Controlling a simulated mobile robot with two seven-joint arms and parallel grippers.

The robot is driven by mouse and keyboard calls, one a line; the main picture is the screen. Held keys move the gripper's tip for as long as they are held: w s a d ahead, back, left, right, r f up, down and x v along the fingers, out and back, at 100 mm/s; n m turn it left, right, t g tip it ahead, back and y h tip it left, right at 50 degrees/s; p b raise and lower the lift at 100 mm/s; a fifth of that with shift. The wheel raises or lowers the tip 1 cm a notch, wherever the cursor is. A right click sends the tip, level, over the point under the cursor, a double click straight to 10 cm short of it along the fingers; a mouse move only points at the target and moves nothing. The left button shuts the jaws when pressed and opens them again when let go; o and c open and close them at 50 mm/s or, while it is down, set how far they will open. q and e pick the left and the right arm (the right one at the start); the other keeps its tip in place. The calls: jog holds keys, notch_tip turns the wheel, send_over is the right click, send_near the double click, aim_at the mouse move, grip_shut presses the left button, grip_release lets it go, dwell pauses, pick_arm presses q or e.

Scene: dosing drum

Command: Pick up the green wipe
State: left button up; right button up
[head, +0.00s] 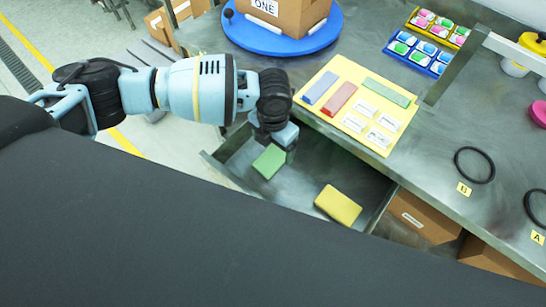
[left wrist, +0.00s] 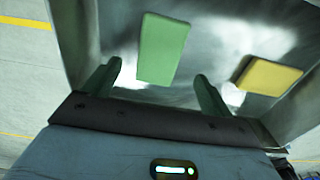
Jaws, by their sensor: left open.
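The green wipe (head: 269,161) lies flat in an open metal drawer (head: 300,192) below the bench top. In the left wrist view the green wipe (left wrist: 163,49) is ahead of the fingertips, roughly between them. My left gripper (head: 280,150) is over the drawer, just above and beside the wipe, and hides part of its surroundings. In the left wrist view my left gripper (left wrist: 158,80) has its two fingers wide apart with nothing between them. My right gripper is not in view.
A yellow wipe (head: 338,205) lies in the drawer to the right. The bench holds a yellow mat (head: 338,68) with coloured bars and white labels, a blue turntable (head: 240,33) with a box, bins and black rings. The drawer's walls surround the wipes.

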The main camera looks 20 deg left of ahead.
aim_at(273, 158)
pick_arm(q)
jog(key=shift+f, duration=2.75)
jog(key=shift+a, duration=0.1)
